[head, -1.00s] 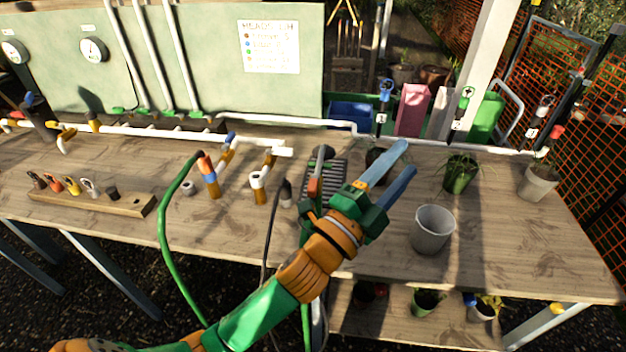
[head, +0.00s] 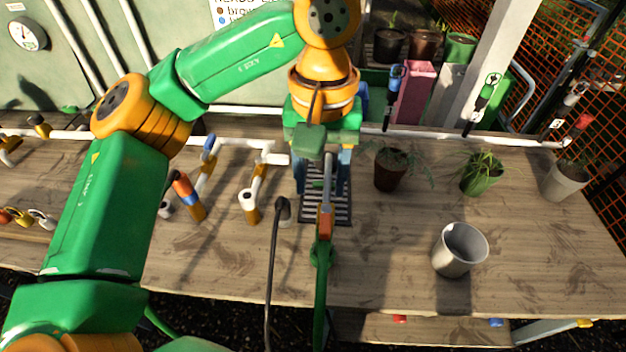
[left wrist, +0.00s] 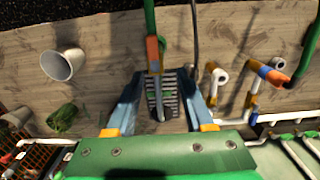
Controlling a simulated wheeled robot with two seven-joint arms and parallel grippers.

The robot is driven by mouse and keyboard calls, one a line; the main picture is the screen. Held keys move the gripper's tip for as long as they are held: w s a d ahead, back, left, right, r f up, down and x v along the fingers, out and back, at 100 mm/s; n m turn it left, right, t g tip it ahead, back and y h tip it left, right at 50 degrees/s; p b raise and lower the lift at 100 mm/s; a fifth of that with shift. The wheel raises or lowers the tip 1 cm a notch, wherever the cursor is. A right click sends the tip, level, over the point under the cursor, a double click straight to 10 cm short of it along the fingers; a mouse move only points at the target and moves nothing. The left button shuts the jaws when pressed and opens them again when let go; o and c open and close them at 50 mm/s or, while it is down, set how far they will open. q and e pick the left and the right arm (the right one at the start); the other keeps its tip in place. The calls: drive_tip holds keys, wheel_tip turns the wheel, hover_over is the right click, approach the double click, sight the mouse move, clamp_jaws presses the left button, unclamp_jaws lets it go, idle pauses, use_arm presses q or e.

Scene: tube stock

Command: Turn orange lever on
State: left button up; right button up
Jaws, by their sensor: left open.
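An orange piece (head: 325,223), which may be the lever, sits on an upright hose wand at the grey grate. It also shows in the left wrist view (left wrist: 153,52), with a green hose at one end and a grey shaft at the other. My left gripper (head: 321,186) points down over the grate with its two blue fingers apart. In the left wrist view, the grey shaft lies between the open fingers (left wrist: 160,84), and the orange piece is just beyond the tips. No contact is visible. My right gripper is not in view.
The slatted grate (head: 338,211) is on the wooden bench (head: 390,270). A dark hose (head: 271,265) and capped pipe stubs (head: 249,200) stand to the left. A grey pot (head: 460,249) and plants (head: 482,174) are to the right. Bench around the grey pot is clear.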

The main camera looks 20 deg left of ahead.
sight(326, 223)
use_arm(q)
drive_tip(key=f, duration=0.2)
drive_tip(key=s+d+f, duration=0.1)
drive_tip(key=s+d+f+p, duration=0.1)
drive_tip(key=f, duration=0.1)
drive_tip(key=shift+s+f, duration=0.2)
drive_tip(key=shift+f, duration=0.1)
drive_tip(key=shift+w+a+f, duration=0.3)
drive_tip(key=shift+w+a, duration=0.05)
drive_tip(key=shift+w, duration=0.05)
drive_tip(key=shift+s+d+r, duration=0.1)
drive_tip(key=shift+s+d, duration=0.05)
drive_tip(key=shift+d, duration=0.05)
clamp_jaws()
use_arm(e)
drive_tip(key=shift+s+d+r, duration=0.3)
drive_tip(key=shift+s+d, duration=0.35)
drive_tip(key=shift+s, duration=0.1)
